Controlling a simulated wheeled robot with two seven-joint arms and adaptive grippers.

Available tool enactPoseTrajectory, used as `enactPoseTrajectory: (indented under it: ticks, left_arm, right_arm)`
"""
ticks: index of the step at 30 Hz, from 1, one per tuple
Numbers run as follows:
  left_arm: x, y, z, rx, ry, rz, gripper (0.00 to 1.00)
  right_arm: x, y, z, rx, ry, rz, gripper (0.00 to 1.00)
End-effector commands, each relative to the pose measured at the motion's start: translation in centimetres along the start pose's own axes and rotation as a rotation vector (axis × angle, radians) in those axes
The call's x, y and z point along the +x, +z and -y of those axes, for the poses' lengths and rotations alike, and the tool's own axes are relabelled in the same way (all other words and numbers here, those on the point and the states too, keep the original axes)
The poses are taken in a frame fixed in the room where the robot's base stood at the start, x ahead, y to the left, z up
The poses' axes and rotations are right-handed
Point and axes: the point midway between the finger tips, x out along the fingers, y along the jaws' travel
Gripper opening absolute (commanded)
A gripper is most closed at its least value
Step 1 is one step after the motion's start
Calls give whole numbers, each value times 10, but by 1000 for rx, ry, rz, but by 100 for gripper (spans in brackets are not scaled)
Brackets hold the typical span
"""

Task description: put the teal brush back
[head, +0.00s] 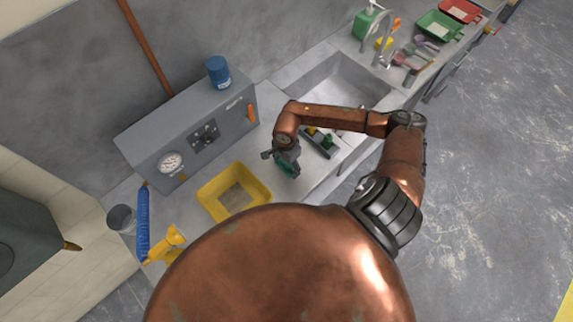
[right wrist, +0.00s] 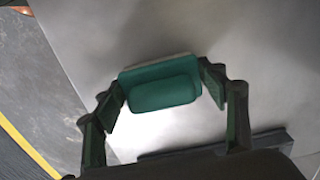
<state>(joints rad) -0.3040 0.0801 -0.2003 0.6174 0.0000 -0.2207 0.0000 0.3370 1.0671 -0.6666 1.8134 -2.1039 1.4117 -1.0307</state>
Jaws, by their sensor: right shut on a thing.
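The teal brush (right wrist: 160,86) is held between the fingers of my right gripper (right wrist: 163,90), as the right wrist view shows. In the head view the right gripper (head: 278,158) holds the teal brush (head: 288,169) over the grey worktop, between the yellow tub and a dark tray. The dark tray (head: 330,151) sits just right of the gripper and has small yellow and green items in it; my arm partly covers it. Its dark edge also shows low in the right wrist view. My left gripper is not in view.
A yellow tub (head: 260,182) stands left of the gripper. Behind it is a grey box (head: 150,140) with a gauge and a blue can (head: 218,72) on top. A sink (head: 330,75) lies behind my arm. Bottles, brushes and colored trays stand farther right.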

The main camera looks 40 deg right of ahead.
Motion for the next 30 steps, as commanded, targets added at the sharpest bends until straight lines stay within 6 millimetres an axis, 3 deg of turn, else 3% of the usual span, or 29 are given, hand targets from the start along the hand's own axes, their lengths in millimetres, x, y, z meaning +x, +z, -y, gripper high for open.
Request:
enactPoseTrajectory:
  ticks: [7, 8, 15, 25, 30]
  left_arm:
    - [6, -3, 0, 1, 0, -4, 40]
    - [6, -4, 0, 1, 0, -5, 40]
    - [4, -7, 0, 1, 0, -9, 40]
    - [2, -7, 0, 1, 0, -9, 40]
    - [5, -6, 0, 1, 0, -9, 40]
  right_arm:
    - [4, 0, 0, 0, 0, 0, 43]
    - [4, 0, 0, 0, 0, 0, 66]
    - [3, 0, 0, 0, 0, 0, 83]
    - [1, 0, 0, 0, 1, 0, 83]
    - [-15, -1, 2, -3, -3, -2, 83]
